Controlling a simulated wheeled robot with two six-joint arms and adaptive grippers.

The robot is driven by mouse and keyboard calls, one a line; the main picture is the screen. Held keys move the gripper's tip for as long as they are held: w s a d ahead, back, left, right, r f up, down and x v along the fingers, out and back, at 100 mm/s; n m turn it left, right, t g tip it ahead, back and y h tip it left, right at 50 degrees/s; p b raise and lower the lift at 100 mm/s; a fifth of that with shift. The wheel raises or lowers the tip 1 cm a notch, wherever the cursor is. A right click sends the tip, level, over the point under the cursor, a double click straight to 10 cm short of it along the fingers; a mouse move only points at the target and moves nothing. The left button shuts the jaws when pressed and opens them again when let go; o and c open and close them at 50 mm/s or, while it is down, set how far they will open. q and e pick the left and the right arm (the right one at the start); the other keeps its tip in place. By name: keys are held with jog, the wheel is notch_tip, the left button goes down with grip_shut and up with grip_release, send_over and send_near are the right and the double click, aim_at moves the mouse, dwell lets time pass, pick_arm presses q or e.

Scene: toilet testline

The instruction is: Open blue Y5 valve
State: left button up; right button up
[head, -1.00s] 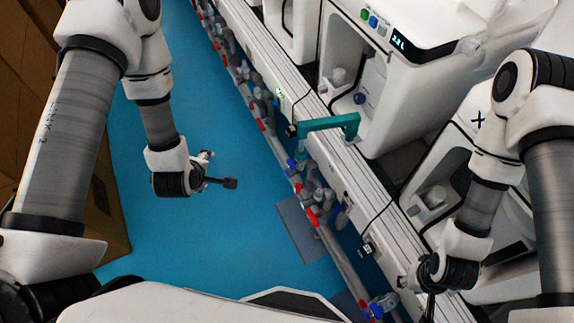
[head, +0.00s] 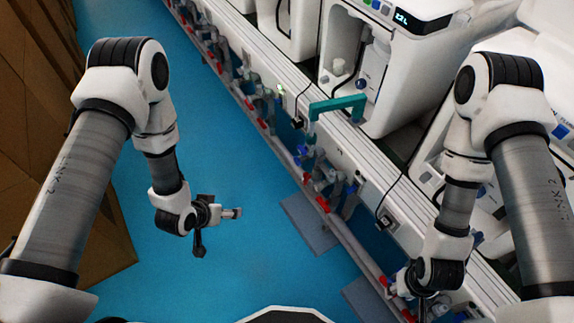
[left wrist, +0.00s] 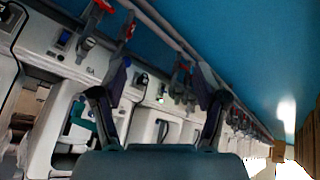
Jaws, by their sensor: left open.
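Several valves line a pipe rail below the white machines. A blue valve handle (head: 302,151) shows on the rail below the teal bracket; I cannot read any Y5 label. In the left wrist view, a small blue part (left wrist: 126,62) shows among the valves; I cannot tell if it is the same handle. My left gripper (head: 212,224) is open and empty over the blue floor, left of the rail and apart from it. Its two dark fingers frame the left wrist view. My right gripper (head: 424,304) is low at the right by the rail, its fingers unclear.
Red valve handles (head: 323,204) sit along the same rail. The teal bracket (head: 338,104) juts out above it. White machines (head: 385,90) stand at the right. Brown boxes (head: 35,130) stand at the left. The blue floor (head: 225,120) between is free.

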pick_arm(q)
jog(key=w+d+f+m+t+h+b, duration=0.1)
jog(key=w+d+f+t+h+b, duration=0.15)
jog(key=w, duration=0.65)
jog(key=m+t+h+b, duration=0.2)
jog(key=m+h+b, duration=0.7)
jog(key=b, duration=1.2)
send_near(300, 151)
jog(key=x, duration=0.4)
jog(key=b+x, duration=0.1)
jog(key=x, duration=0.1)
jog(key=b+x, duration=0.1)
jog(key=x, duration=0.2)
jog(key=shift+w+a+f, duration=0.1)
jog(key=shift+w+f, duration=0.05)
jog(key=shift+f, duration=0.15)
jog(key=shift+w+d+r, duration=0.1)
jog(key=shift+w+d, duration=0.15)
jog(key=shift+d, duration=0.1)
pick_arm(e)
notch_tip(300, 151, down, 28)
jog(key=shift+r, duration=0.2)
pick_arm(q)
jog(key=shift+c, duration=0.4)
jog(key=c, duration=1.1)
